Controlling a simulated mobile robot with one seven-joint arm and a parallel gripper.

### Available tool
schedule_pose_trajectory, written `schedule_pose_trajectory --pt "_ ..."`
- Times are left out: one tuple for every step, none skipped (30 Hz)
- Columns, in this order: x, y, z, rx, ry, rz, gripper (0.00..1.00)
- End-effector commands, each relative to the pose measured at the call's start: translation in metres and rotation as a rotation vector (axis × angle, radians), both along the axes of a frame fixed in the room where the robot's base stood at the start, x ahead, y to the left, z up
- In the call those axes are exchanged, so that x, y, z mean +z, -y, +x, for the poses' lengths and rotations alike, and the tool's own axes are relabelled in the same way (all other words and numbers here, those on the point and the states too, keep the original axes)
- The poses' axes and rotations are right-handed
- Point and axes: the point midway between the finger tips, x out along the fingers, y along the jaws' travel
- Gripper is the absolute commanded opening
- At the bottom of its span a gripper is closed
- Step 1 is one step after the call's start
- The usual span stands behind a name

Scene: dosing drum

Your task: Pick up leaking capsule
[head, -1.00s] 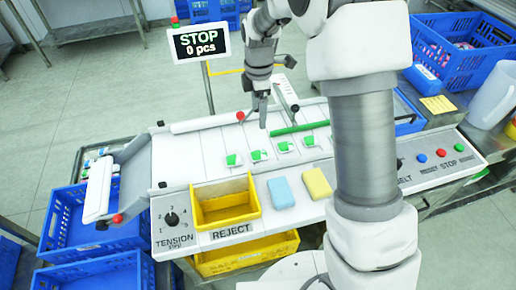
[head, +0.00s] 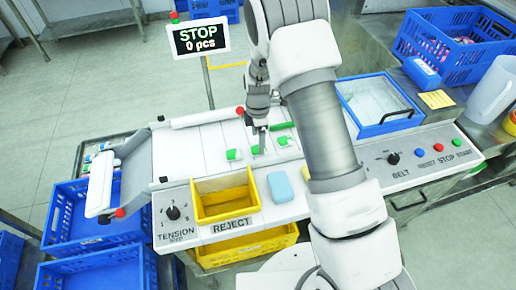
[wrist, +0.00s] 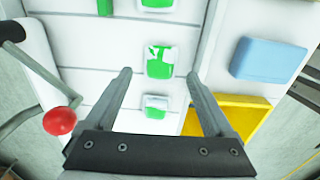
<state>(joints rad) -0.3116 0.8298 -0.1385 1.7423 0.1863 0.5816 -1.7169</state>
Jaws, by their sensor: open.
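Several green-and-white capsules in clear packs lie in a row on the white belt (head: 180,150). In the wrist view, one capsule (wrist: 160,62) lies between and just beyond my fingertips. Its green face has an irregular white patch. Another capsule (wrist: 155,106) is nearer the gripper base, and a third (wrist: 158,3) is cut by the top edge. I cannot tell for certain which one leaks. My gripper (wrist: 158,76) is open and empty, with its fingers on either side of the row. In the head view my gripper (head: 260,142) points down over the belt, partly hiding a capsule.
The yellow reject bin (head: 225,218) stands at the belt's front edge, with a blue block (head: 281,190) beside it. A red-knobbed lever (wrist: 60,121) is left of my gripper in the wrist view. The display (head: 200,38) reads STOP, 0 pcs.

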Motion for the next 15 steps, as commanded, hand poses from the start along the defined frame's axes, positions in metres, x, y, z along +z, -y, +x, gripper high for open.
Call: schedule_pose_trajectory --pt "-0.007 0.0 -0.001 0.0 -0.005 -0.002 0.88" --pt "-0.011 0.0 -0.001 0.0 -0.004 -0.002 0.88" --pt "-0.016 0.0 -0.002 0.001 -0.003 -0.003 0.88" --pt "-0.021 0.0 -0.002 0.0 -0.004 -0.002 0.88" --pt "-0.024 0.0 -0.001 0.0 -0.003 -0.001 0.88" --pt "-0.028 0.0 -0.001 0.0 -0.002 0.0 0.88" --pt "-0.03 0.0 -0.001 0.001 -0.002 0.0 0.88" --pt "-0.032 0.0 -0.001 0.001 -0.002 0.0 0.88" --pt "-0.034 0.0 -0.001 0.001 -0.001 0.0 0.88" --pt "-0.035 0.0 -0.001 0.001 -0.001 0.0 0.88" --pt "-0.035 0.0 -0.001 0.0 -0.001 0.0 0.88" --pt "-0.036 0.0 -0.001 0.0 0.0 0.0 0.88" --pt "-0.036 0.0 -0.001 0.0 0.0 0.0 0.88" --pt "-0.035 0.0 -0.001 0.0 0.0 0.0 0.88" --pt "-0.035 0.0 -0.001 0.0 0.0 0.0 0.88"
